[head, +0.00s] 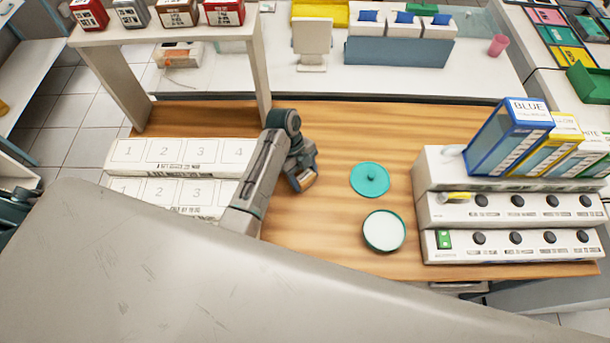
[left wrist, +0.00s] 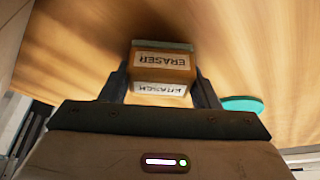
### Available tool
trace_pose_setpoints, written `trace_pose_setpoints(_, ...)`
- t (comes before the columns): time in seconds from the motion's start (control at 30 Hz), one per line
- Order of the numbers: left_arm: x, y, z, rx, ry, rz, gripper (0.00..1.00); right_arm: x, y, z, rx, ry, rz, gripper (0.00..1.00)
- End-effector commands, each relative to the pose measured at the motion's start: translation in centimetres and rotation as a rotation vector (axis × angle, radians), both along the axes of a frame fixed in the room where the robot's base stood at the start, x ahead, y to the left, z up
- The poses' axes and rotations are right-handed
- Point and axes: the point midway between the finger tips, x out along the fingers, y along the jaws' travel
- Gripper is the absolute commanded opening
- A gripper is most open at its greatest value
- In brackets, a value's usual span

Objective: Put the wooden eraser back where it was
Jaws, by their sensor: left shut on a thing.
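The wooden eraser (left wrist: 162,67) is a brown block with white ERASER labels and a greenish layer on its far side. My left gripper (left wrist: 162,85) is shut on it, one finger on each side, in the left wrist view. In the head view the left gripper (head: 306,180) is over the wooden table, between the white numbered steps and the teal lid, and the eraser is mostly hidden there by the gripper. I cannot tell whether the eraser touches the table. My right gripper is not in view.
A teal lid (head: 370,180) and a round teal-rimmed white dish (head: 384,231) lie right of the gripper. White numbered steps (head: 180,154) stand at left under a shelf (head: 165,35). A white tiered rack (head: 433,212) with knobs and boxes stands at right. Bare table (head: 330,130) lies behind the lid.

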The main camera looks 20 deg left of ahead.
Motion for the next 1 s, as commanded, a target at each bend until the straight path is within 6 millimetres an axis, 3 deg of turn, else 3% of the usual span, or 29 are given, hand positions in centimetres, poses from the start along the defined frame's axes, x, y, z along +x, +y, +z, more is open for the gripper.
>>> trace_pose_setpoints(0.2,-0.1,0.0,-0.4,0.002,0.003,0.001,0.35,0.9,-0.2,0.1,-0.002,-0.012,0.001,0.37)
trace_pose_setpoints(0.23,-0.1,0.0,-0.3,0.001,0.002,0.0,0.62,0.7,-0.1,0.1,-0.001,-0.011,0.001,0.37)
trace_pose_setpoints(0.3,-0.1,0.0,-0.3,0.001,0.002,0.0,0.75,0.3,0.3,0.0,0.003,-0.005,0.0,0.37)
trace_pose_setpoints(0.33,-0.1,0.0,-0.3,0.001,0.002,0.0,0.78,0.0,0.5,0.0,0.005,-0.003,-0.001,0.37)
trace_pose_setpoints(0.5,0.0,0.0,-0.3,0.001,0.002,0.0,0.78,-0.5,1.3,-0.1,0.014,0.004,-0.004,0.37)
trace_pose_setpoints(0.77,0.3,0.4,0.8,0.001,-0.001,0.001,0.78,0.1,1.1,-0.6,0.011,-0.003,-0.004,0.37)
trace_pose_setpoints(0.97,1.1,1.9,4.6,0.003,-0.006,-0.001,0.78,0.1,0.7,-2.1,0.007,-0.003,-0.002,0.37)
trace_pose_setpoints(1.0,1.3,2.2,6.4,0.003,-0.004,0.001,0.78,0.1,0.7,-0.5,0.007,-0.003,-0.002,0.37)
